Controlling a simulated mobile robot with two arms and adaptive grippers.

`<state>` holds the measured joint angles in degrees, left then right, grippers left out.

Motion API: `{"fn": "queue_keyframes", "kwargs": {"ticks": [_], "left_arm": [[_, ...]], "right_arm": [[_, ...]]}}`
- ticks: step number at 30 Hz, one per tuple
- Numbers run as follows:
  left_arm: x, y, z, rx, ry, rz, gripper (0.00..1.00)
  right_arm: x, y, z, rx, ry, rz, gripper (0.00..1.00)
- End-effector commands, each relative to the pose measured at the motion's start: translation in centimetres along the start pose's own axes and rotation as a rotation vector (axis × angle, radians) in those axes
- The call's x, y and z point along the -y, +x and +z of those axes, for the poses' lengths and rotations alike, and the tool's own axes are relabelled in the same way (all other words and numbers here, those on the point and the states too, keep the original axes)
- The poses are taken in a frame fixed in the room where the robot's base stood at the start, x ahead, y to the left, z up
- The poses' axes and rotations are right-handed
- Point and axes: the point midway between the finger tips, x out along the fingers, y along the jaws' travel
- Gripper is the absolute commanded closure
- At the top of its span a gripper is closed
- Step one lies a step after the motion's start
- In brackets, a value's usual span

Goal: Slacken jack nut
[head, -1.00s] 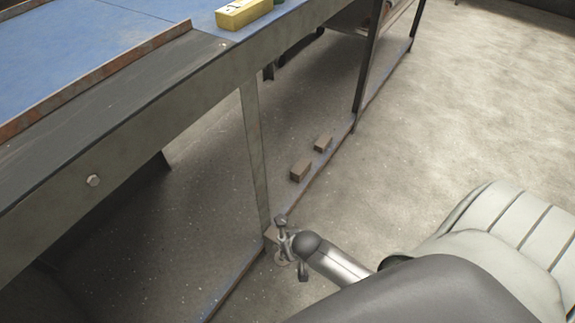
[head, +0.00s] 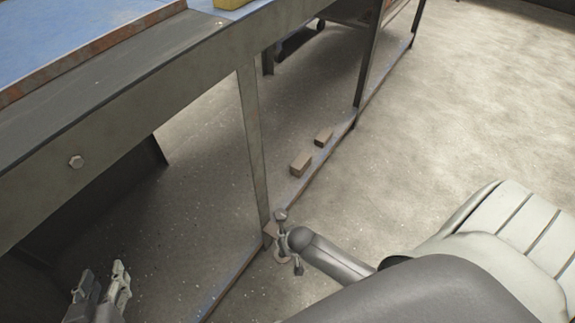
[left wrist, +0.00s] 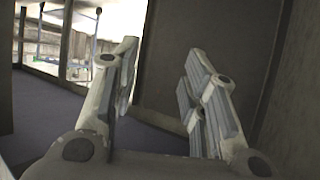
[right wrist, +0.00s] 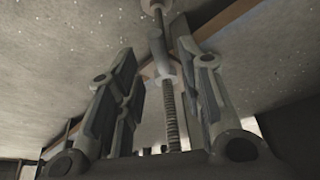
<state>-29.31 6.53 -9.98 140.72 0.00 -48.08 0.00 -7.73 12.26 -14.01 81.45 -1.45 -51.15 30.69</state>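The jack (head: 281,254) stands low at the table frame's bottom rail in the head view, partly hidden by my right arm. In the right wrist view its threaded screw (right wrist: 170,115) runs between the fingers of my right gripper (right wrist: 164,75). The jack nut (right wrist: 166,76), with a lever rod and knob, shows near the fingertips. The fingers are spread, with gaps beside the screw; contact is unclear. My left gripper (head: 101,275) is at the lower left of the head view. In the left wrist view it is open and empty (left wrist: 164,75).
The blue-topped table (head: 70,40) with its grey frame fills the left. A yellow block (head: 228,3) is at the top edge. Two brown blocks (head: 300,163) lie by the bottom rail. Floor beyond the rail is clear.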

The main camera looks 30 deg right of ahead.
Motion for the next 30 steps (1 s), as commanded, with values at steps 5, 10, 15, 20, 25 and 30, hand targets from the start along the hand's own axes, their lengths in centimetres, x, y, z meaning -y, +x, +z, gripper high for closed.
{"fn": "queue_keyframes", "kwargs": {"ticks": [5, 10, 15, 20, 25, 30], "left_arm": [[-0.4, 0.4, -2.8, -0.148, 0.0, 0.008, 0.6], [-0.7, 0.2, -5.2, -0.275, -0.001, 0.016, 0.6], [-0.9, -0.1, -6.9, -0.363, -0.002, 0.022, 0.6], [-1.1, -0.3, -7.7, -0.402, -0.002, 0.024, 0.6], [-1.1, -0.4, -7.9, -0.41, -0.002, 0.024, 0.6], [-1.1, -0.4, -7.8, -0.409, -0.002, 0.024, 0.6]], "right_arm": [[0.0, 1.3, 0.0, 0.0, 0.0, 0.0, 0.65], [0.0, 2.2, 0.0, 0.0, 0.001, -0.001, 0.65], [0.0, 2.8, 0.0, 0.0, 0.001, 0.0, 0.65], [0.0, 3.0, 0.0, 0.0, 0.0, -0.001, 0.65], [0.0, 3.0, 0.0, 0.0, 0.0, -0.001, 0.65], [0.0, 3.0, 0.0, 0.0, 0.0, 0.0, 0.71]]}}
